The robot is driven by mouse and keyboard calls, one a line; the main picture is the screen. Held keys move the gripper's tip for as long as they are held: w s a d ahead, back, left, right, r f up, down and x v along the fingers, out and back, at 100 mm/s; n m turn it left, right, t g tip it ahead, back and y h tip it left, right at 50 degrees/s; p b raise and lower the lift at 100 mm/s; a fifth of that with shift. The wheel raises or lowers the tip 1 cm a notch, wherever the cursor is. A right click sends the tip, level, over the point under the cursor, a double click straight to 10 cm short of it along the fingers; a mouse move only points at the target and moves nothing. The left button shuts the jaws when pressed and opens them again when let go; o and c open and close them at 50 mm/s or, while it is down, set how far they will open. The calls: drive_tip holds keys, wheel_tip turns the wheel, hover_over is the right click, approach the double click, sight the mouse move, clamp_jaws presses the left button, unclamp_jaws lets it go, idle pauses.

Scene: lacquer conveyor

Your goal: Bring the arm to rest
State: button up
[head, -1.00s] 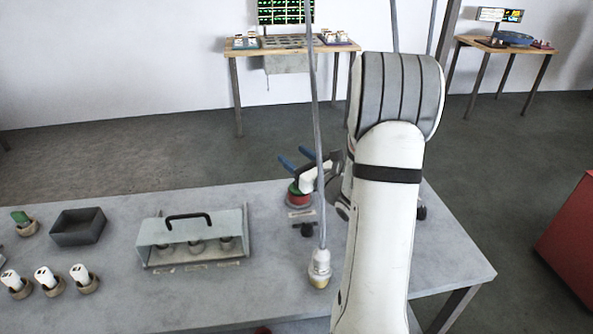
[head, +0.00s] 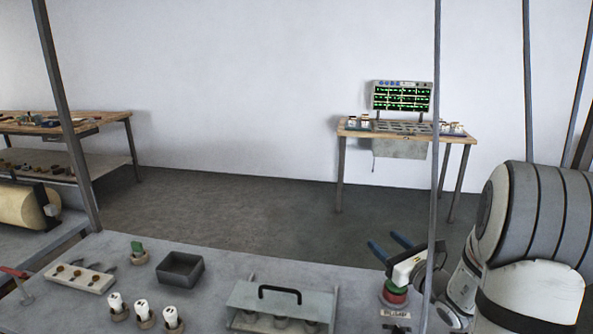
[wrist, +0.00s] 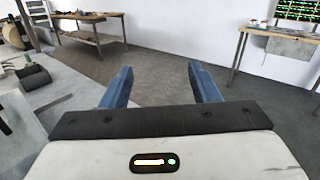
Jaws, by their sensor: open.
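My gripper (head: 391,246) has two blue fingers and shows at the right of the head view, above the right part of the grey table (head: 230,262). In the wrist view my gripper (wrist: 160,85) has its fingers spread wide, with nothing between them but the floor beyond. It is open and empty. A red and green round button (head: 394,292) sits on the table just below my gripper's body. The image alone does not show whether they touch.
A clear-covered box with a black handle (head: 281,289), a dark open tray (head: 180,268) and several white plugs in round holders (head: 143,312) stand on the table. A wooden bench with a green-lit screen (head: 402,97) stands behind. The floor between is clear.

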drive_tip(key=s+a+r+n+g+y+p, duration=0.1)
drive_tip(key=s+a+n+g+y, duration=0.1)
drive_tip(key=s+a+n+g, duration=0.55)
drive_tip(key=s+a+n+g+y, duration=0.2)
drive_tip(key=s+a+n+g, duration=0.35)
drive_tip(key=a+n, duration=0.4)
drive_tip(key=s+a+f+n+g+h, duration=0.25)
drive_tip(key=s+n+h, duration=0.2)
drive_tip(key=s, duration=0.45)
drive_tip(key=s+d+r+n+h+p, duration=0.1)
drive_tip(key=s+d+r+n+h, duration=0.1)
drive_tip(key=s+d+n+h, duration=0.3)
drive_tip(key=shift+d+r+n+t+h+p, duration=0.2)
drive_tip(key=shift+d+n+t+h+p, duration=0.4)
drive_tip(key=shift+d+n, duration=1.2)
drive_tip(key=shift+a+n, duration=0.35)
drive_tip(key=shift+a, duration=0.05)
